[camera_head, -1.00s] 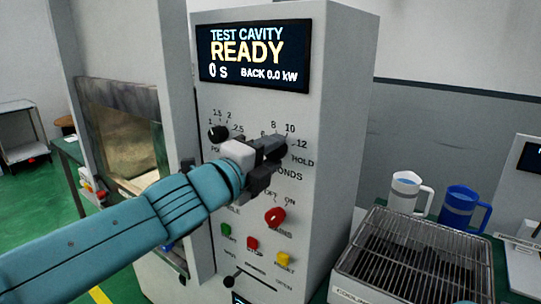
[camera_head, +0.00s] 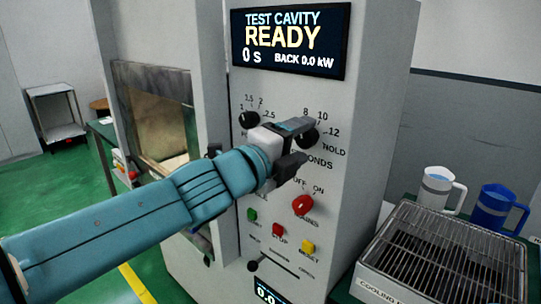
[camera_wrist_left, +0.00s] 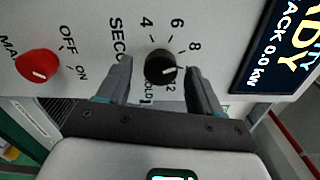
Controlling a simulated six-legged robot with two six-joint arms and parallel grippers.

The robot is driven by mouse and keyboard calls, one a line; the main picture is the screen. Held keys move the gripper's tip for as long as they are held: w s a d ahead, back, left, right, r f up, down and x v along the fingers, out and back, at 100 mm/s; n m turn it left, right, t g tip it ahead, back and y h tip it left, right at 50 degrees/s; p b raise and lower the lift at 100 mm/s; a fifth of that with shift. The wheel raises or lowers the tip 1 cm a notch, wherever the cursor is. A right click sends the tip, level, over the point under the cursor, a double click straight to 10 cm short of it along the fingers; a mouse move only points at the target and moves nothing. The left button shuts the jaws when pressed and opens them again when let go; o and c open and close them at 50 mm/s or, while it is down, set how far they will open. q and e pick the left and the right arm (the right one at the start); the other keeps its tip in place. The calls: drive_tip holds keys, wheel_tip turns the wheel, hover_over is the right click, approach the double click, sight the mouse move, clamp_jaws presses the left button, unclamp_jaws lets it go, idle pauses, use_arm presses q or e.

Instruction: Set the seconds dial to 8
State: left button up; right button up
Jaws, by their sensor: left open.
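The seconds dial (camera_head: 309,138) is a round black knob on the panel, with a ring of numbers around it. In the left wrist view the dial (camera_wrist_left: 161,67) shows a white mark pointing right, between the 8 and the 12; the 10 is hidden. My left gripper (camera_head: 299,146) is open at the dial. In the left wrist view the gripper (camera_wrist_left: 158,72) has one finger on each side of the knob, with gaps that look clear. The display (camera_head: 290,42) reads READY and 0 s. My right gripper is in neither view.
Another black dial (camera_head: 249,119) is left of the seconds dial. A red knob (camera_head: 302,205) and several coloured buttons sit below. A slider (camera_head: 253,266) is lower down. A wire rack (camera_head: 447,246) and two jugs stand at the right.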

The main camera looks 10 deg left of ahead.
use_arm(q)
drive_tip(key=p+v, duration=0.1)
drive_tip(key=v, duration=1.4)
drive_tip(key=shift+p, duration=0.4)
drive_tip(key=shift+s+a, duration=0.1)
drive_tip(key=shift+a, duration=0.05)
